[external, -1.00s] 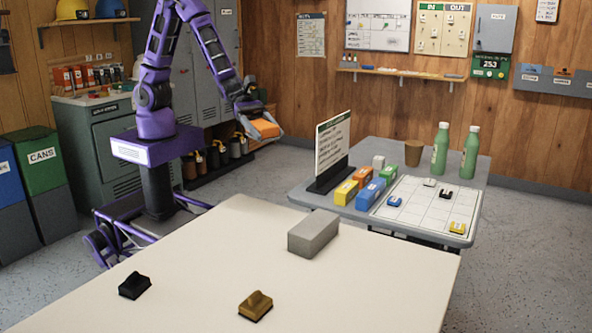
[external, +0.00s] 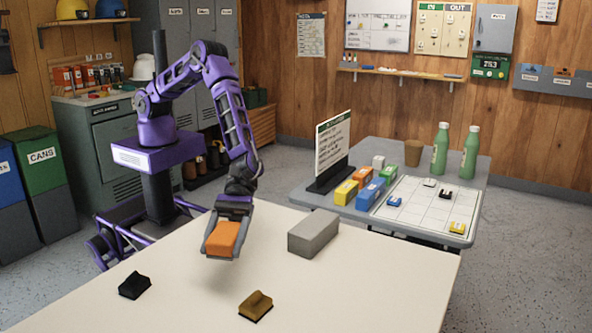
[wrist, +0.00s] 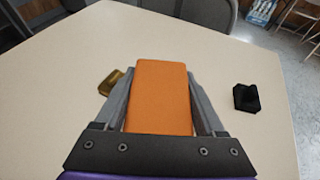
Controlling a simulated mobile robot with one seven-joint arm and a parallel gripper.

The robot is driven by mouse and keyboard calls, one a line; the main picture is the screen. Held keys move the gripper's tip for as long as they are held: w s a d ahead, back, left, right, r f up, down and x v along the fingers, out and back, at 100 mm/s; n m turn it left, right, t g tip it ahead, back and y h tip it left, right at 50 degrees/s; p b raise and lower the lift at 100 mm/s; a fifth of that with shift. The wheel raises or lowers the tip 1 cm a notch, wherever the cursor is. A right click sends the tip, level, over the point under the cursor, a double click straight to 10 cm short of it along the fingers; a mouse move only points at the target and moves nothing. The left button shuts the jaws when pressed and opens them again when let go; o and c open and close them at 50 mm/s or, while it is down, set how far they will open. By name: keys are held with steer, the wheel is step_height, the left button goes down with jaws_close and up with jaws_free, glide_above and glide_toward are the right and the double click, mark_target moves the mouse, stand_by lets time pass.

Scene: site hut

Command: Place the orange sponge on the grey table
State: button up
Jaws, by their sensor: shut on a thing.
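The orange sponge (external: 223,238) is a rectangular block held between the two fingers of my gripper (external: 221,246). In the wrist view the sponge (wrist: 160,97) fills the space between the fingers. The gripper and sponge are above the cream table (external: 370,285), near its back left edge, apart from its top. The grey table (external: 480,180) stands behind and to the right. It bears a white grid board (external: 425,208), several coloured blocks, a sign (external: 332,145) on a black stand, a brown cup (external: 413,153) and two green bottles (external: 440,150).
On the cream table are a grey block (external: 313,235) right of the gripper, a black eraser-like object (external: 134,286) and a brown one (external: 256,306). In the wrist view the black one (wrist: 246,97) is at right. The cream table's right side is clear.

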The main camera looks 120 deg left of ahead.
mark_target(227, 285)
step_height(227, 285, down, 8)
steer(key=shift+f+b, duration=0.15)
steer(key=shift+b, duration=0.2)
steer(key=shift+f, duration=0.1)
steer(key=shift+f+b, duration=0.15)
steer(key=shift+b, duration=0.15)
steer(key=o, duration=1.4)
steer(key=shift+r+p, duration=0.35)
steer(key=v, duration=1.2)
steer(key=shift+s+p, duration=0.1)
steer(key=shift+p, duration=0.3)
